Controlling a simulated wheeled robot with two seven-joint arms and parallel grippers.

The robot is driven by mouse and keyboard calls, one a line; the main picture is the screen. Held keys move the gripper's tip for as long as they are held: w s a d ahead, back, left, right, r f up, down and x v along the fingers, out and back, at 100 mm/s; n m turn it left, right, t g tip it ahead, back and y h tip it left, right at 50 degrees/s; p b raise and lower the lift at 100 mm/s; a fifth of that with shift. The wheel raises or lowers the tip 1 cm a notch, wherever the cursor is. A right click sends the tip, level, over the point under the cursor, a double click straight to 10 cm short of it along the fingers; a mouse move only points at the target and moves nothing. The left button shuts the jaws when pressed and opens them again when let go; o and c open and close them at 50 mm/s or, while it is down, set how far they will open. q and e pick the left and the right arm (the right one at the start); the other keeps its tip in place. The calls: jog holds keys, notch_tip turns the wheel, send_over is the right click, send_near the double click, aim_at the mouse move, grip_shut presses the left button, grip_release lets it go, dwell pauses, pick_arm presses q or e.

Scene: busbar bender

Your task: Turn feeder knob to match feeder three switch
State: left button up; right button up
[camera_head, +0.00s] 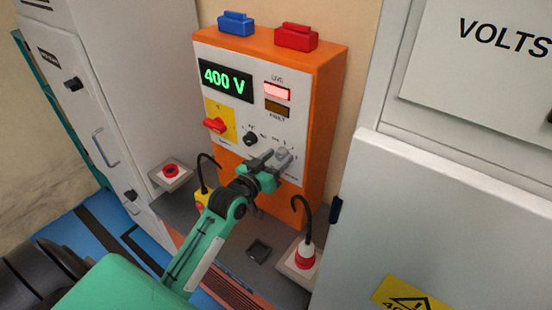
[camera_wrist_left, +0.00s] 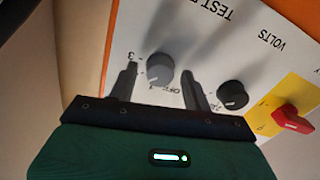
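A grey round knob (camera_head: 284,153) is on the lower right of the orange test unit's white front panel. It also shows in the left wrist view (camera_wrist_left: 160,69), with "3" to its left and "OFF" below right. Its exact pointer setting is hard to tell. My left gripper (camera_head: 272,158) is at the panel in front of this knob. In the left wrist view the two fingers (camera_wrist_left: 161,78) are open, one on each side of the knob, with visible gaps. My right gripper is not in view. I cannot identify a feeder three switch.
A black knob (camera_head: 250,139) and a red switch (camera_head: 215,125) on a yellow plate sit beside the grey knob. The display (camera_head: 226,81) reads 400 V and the LIVE lamp (camera_head: 277,91) glows. Cabinets flank the unit.

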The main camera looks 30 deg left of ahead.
pick_arm(q)
jog(key=c, duration=0.7)
jog(key=shift+c, duration=0.5)
jog(key=shift+m, duration=0.4)
jog(key=m, duration=0.3)
jog(key=shift+m+p, duration=0.3)
jog(key=shift+p, duration=0.05)
jog(key=shift+m, duration=2.2)
jog(key=o, duration=1)
jog(key=shift+d, duration=0.1)
